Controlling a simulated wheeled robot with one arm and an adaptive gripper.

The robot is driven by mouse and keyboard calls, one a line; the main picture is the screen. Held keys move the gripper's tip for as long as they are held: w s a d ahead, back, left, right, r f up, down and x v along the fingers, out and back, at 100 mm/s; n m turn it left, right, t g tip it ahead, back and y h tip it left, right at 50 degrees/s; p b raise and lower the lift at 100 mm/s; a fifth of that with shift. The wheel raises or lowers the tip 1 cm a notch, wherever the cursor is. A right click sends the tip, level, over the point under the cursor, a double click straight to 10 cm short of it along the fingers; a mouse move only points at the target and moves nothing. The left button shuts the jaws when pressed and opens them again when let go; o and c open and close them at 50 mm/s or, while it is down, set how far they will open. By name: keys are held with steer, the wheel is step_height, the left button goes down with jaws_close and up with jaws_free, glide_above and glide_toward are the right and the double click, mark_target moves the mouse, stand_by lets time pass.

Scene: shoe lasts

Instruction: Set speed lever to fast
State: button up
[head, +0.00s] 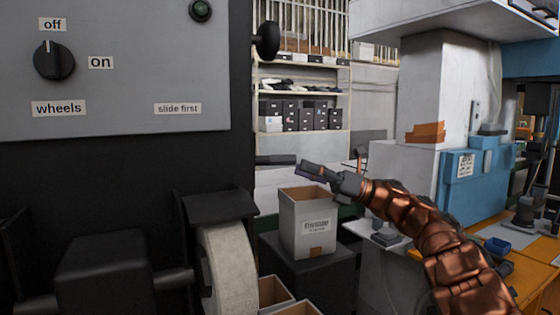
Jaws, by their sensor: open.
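No label reading "speed" or "fast" shows in the head view. A black ball-ended knob (267,41) sticks out from the right side of the grey and black machine, near the top. Lower down, a short dark horizontal bar (275,160) juts from the same side. I cannot tell which of them is the speed lever. My gripper (308,171) is open and empty, just right of the bar's end and well below the knob. It looks apart from both, though depth is hard to judge. My copper-coloured arm reaches in from the lower right.
The machine's grey panel (130,80) carries a rotary switch (54,61) labelled off and on, with its mark towards off. A pale wheel (229,268) is below. A labelled open box (308,222) stands under my gripper. A blue machine (477,178) is at right, shelves (300,85) behind.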

mark_target(274, 157)
steer(key=p+x, duration=0.1)
steer(key=x, duration=0.6)
jaws_close()
stand_by(0.3)
stand_by(0.3)
